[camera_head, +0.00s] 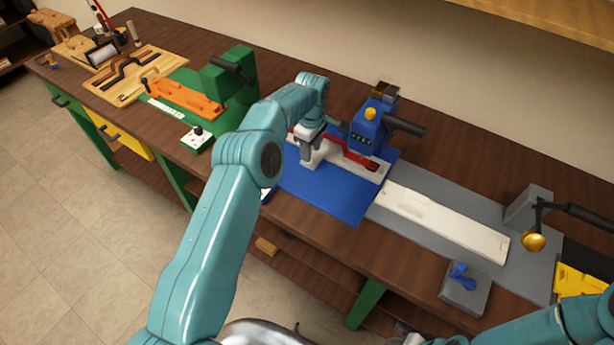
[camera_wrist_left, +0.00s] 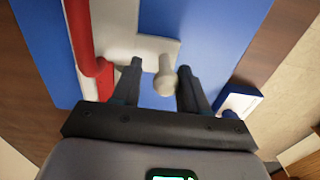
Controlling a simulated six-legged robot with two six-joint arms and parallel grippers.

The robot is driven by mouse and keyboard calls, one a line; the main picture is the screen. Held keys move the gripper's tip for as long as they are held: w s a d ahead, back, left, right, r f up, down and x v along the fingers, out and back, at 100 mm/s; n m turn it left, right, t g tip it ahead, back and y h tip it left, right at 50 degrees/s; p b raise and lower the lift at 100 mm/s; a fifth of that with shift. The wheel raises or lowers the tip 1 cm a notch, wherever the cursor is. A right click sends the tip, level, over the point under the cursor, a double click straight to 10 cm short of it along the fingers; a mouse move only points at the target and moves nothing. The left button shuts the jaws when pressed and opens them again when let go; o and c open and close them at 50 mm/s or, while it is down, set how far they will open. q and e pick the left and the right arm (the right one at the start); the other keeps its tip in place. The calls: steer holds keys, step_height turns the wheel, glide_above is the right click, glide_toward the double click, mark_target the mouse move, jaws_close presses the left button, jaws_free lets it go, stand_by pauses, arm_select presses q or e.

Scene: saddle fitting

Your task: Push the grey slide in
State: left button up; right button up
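The grey slide (camera_wrist_left: 125,28) is a light plate with a round grey knob (camera_wrist_left: 165,75), on the blue board. In the wrist view the knob stands between the two fingers of my left gripper (camera_wrist_left: 158,80), with a gap on both sides. The gripper is open and does not appear to grip the knob. In the head view my left gripper (camera_head: 310,148) is low over the blue board (camera_head: 335,195), and its wrist and fingers hide much of the slide. My right arm enters at the bottom right; its gripper is not clearly seen.
A red bar (camera_wrist_left: 85,45) lies along a white rail beside the slide. A blue machine (camera_head: 368,130) with a yellow knob stands behind. A long white bar (camera_head: 440,222) lies to the right, and a green station (camera_head: 232,85) stands to the left.

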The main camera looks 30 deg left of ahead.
arm_select(q)
steer(key=shift+r, duration=0.2)
steer(key=shift+w+d+r+p, duration=0.15)
steer(key=shift+r+p, duration=1.25)
steer(key=shift+r, duration=0.85)
steer(key=shift+s+r, duration=0.2)
steer(key=shift+r, duration=0.4)
steer(key=shift+w+f, duration=0.1)
steer(key=shift+f, duration=0.05)
steer(key=shift+s, duration=0.2)
